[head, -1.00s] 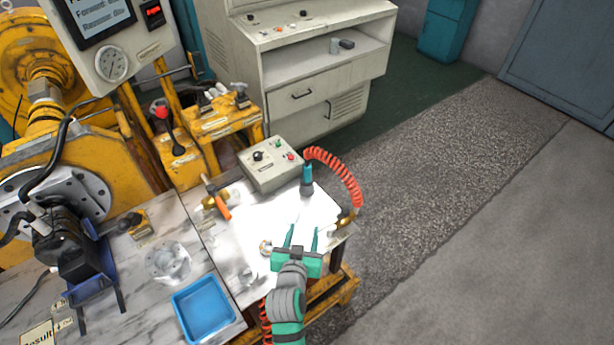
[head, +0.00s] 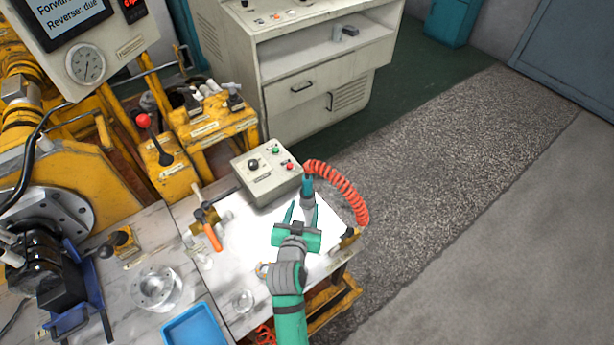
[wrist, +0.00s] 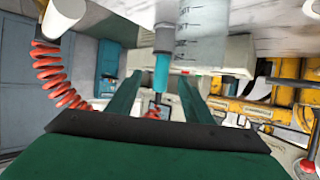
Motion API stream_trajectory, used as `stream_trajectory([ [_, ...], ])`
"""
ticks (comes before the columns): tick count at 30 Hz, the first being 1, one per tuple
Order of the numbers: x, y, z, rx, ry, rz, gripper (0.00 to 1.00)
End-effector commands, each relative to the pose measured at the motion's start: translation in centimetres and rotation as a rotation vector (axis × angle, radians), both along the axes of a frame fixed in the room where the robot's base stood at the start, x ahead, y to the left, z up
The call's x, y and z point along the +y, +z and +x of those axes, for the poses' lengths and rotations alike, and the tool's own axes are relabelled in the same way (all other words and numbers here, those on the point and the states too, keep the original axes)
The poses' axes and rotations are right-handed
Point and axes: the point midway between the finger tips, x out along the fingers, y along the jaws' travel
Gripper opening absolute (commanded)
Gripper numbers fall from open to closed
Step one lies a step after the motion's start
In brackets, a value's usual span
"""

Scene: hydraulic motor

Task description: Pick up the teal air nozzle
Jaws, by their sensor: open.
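The teal air nozzle (head: 308,184) stands roughly upright at the table's right side, its grey lower part towards the tabletop. A coiled red hose (head: 346,185) runs from its top to the right. My gripper (head: 302,209) is open and empty, just on the near side of the nozzle, its fingers pointing towards it. In the wrist view the nozzle (wrist: 162,72) shows in line with the gap between my two green fingers (wrist: 160,77). I cannot tell whether its body is between the fingertips or just beyond them.
A grey control box (head: 268,176) stands close behind the nozzle. An orange-handled tool (head: 211,235) lies to the left. A clear round part (head: 155,288) and a blue tray (head: 197,328) are at the front left. A cabinet (head: 300,90) stands behind; open floor (head: 450,140) lies to the right.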

Motion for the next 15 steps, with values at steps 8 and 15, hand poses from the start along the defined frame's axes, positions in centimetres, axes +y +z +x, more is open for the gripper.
stream_trajectory([
  [8,-0.1,-1.1,2.8,0.0,0.005,0.0,0.47],
  [15,-0.3,-2.0,5.0,0.0,0.007,0.0,0.47],
])
